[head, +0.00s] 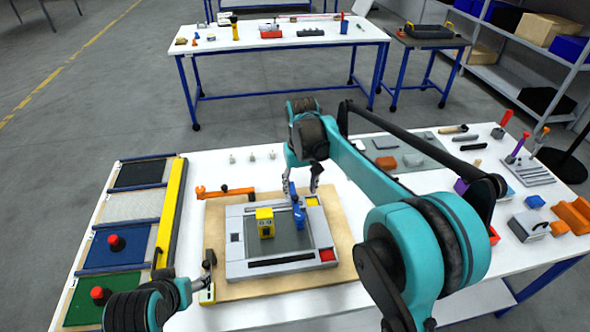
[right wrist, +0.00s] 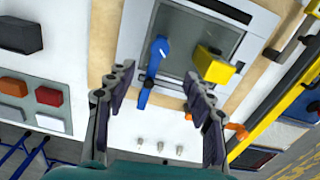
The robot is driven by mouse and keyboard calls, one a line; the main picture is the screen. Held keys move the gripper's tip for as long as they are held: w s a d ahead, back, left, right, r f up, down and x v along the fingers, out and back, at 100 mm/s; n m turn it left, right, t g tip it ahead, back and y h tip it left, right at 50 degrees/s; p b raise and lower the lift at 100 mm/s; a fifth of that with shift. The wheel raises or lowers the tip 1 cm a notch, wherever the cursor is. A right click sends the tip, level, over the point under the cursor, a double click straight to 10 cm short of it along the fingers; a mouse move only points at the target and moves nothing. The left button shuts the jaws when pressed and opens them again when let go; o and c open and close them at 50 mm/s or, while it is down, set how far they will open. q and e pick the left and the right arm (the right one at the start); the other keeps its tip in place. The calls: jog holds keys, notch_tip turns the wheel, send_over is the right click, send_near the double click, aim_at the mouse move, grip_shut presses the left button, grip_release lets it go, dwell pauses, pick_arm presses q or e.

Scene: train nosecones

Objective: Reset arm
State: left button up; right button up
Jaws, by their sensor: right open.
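My right gripper (head: 302,180) is above the far side of a grey fixture tray (head: 240,269) on a wooden board. In the right wrist view its two fingers (right wrist: 162,102) are spread with nothing between the tips. A blue lever-like part (head: 298,208) stands on the tray beneath the gripper; it also shows in the wrist view (right wrist: 157,55). A yellow block (head: 265,226) with dark marks sits left of it.
Three small pale pieces (head: 252,157) stand behind the board, beside an orange wrench (head: 225,192). Coloured panels with red knobs (head: 116,242) and a yellow rail (head: 172,210) lie left. Blocks and tools, including an orange block (head: 572,215), crowd the right.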

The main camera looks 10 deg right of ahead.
jog(key=s+d+t+b, duration=0.3)
jog(key=s+d+t, duration=0.1)
jog(key=s, duration=0.9)
jog(key=s+d+f+m+t+b, duration=0.1)
jog(key=s+f+t+b, duration=0.1)
jog(key=s+f, duration=0.4)
jog(key=s+t, duration=0.1)
jog(key=s, duration=0.3)
jog(key=shift+d+f, duration=0.2)
jog(key=shift+d, duration=0.05)
